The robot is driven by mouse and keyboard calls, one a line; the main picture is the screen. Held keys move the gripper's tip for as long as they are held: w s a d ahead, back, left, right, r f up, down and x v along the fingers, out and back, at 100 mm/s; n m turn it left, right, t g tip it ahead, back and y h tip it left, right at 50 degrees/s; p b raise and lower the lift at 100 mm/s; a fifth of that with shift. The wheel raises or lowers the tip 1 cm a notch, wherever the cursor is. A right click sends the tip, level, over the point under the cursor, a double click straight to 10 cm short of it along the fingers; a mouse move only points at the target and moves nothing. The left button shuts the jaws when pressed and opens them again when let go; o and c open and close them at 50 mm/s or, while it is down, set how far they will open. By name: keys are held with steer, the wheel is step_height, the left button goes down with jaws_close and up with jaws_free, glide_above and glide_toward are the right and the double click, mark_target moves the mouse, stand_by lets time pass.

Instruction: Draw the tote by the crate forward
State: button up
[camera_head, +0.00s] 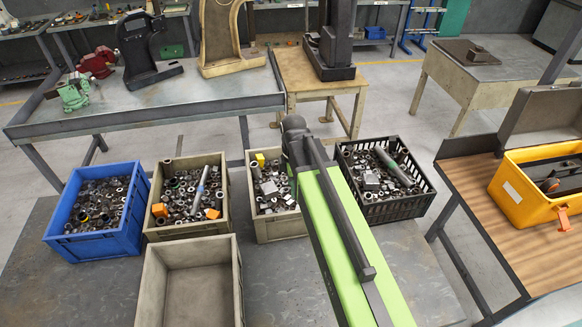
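A beige tote (277,231) full of metal parts stands just left of a black slotted crate (399,210). My arm crosses in front of that tote's right side and hides it there. A second beige tote (188,230) with parts and orange blocks stands to its left, beside a blue bin (97,245) of parts. An empty beige tote (190,252) stands in front of the second tote. My green arm reaches up from the bottom edge to a dark joint between the first tote and the crate. My gripper does not show.
The containers stand on a dark grey surface (285,285), with bare room in front of the first tote and crate. A brown-topped table (480,215) with a yellow toolbox (520,205) is at right. A metal workbench (190,95) is behind.

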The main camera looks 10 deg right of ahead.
mark_target(294, 212)
steer(key=f+b, duration=1.7)
steer(key=shift+w+d+f+b, duration=0.15)
steer(key=shift+d+b, duration=0.05)
steer(key=shift+b, duration=0.1)
steer(key=shift+c, duration=0.3)
jaws_close()
stand_by(0.8)
